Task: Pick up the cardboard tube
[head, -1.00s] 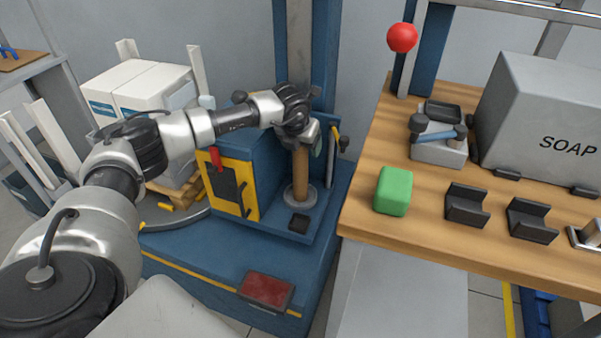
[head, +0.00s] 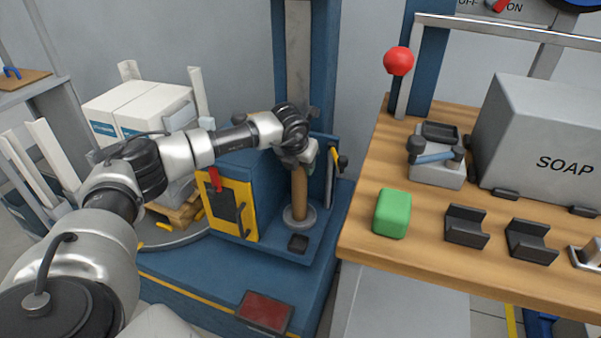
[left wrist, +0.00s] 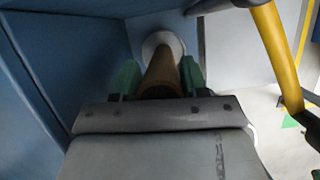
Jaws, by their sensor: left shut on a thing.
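The brown cardboard tube (head: 299,195) stands upright on a round grey base (head: 299,217) on the blue machine's ledge. My left gripper (head: 301,163) is at its upper end, coming from above, and is shut on it. In the left wrist view the tube (left wrist: 161,75) runs between the two green fingers (left wrist: 158,82), with the pale round base (left wrist: 163,45) at its far end. Whether the tube's foot still touches the base I cannot tell. My right gripper is not in view.
A yellow-framed panel (head: 232,206) with a red handle is left of the tube. A yellow lever (head: 337,163) stands close on the right. The wooden bench (head: 362,240) holds a green block (head: 392,213), dark cradles and a SOAP box (head: 540,140).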

